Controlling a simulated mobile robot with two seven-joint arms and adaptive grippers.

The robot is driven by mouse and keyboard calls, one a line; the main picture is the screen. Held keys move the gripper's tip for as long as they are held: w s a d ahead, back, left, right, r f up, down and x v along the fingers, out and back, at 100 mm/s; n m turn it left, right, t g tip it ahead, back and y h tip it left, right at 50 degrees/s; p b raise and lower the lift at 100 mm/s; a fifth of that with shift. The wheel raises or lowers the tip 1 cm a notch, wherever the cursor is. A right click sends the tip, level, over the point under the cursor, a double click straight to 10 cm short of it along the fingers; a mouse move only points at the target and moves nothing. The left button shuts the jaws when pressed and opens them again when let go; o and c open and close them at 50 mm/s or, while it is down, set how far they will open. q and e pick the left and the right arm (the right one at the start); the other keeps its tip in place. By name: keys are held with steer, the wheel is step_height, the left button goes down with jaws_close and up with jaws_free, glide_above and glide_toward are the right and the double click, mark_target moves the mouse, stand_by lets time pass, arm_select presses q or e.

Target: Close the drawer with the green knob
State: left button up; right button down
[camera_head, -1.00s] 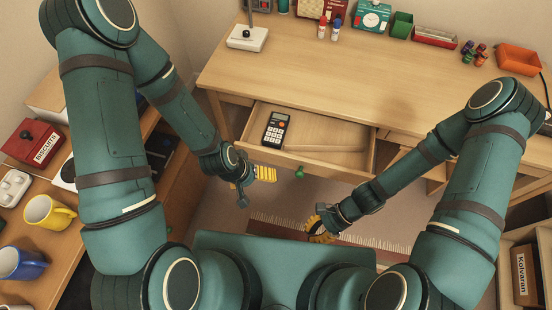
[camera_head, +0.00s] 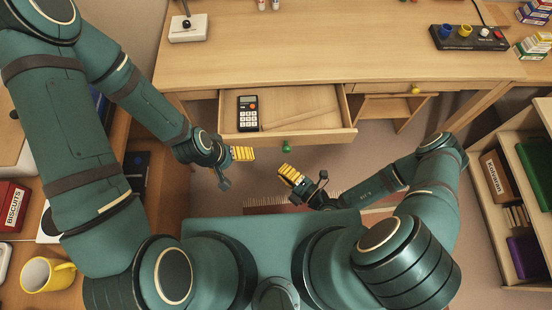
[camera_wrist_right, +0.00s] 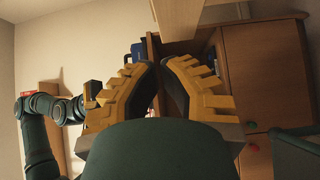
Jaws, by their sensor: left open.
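The drawer (camera_head: 330,138) under the desk is pulled out, with a green knob (camera_head: 287,147) on its front. A dark calculator (camera_head: 248,113) lies inside it at the left. My left gripper (camera_head: 252,154) is open, with yellow fingers just in front of the drawer, left of the knob and apart from it. My right gripper (camera_head: 283,171) is in front of and below the knob in the picture, apart from it. In the right wrist view its fingers (camera_wrist_right: 159,70) nearly meet at the tips, with nothing seen between them.
Another desk drawer with a yellow knob (camera_head: 415,90) is shut on the right. A shelf (camera_head: 493,215) stands at the right. A yellow mug (camera_head: 42,275) and a red biscuit box (camera_head: 14,205) are at the left. A wooden cabinet (camera_wrist_right: 265,75) shows in the right wrist view.

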mark_target(258, 138)
steer(key=x, duration=0.3)
steer(key=w+d+x, duration=0.1)
steer(key=x, duration=0.6)
steer(key=shift+w+a, duration=0.1)
steer(key=shift+w, duration=0.35)
steer(key=shift+w+b, duration=0.3)
steer(key=shift+w, duration=0.25)
steer(key=shift+w+f, duration=0.1)
steer(key=shift+w, duration=0.45)
steer(key=w+b, duration=0.8)
steer(key=w, duration=0.8)
steer(key=shift+w, duration=1)
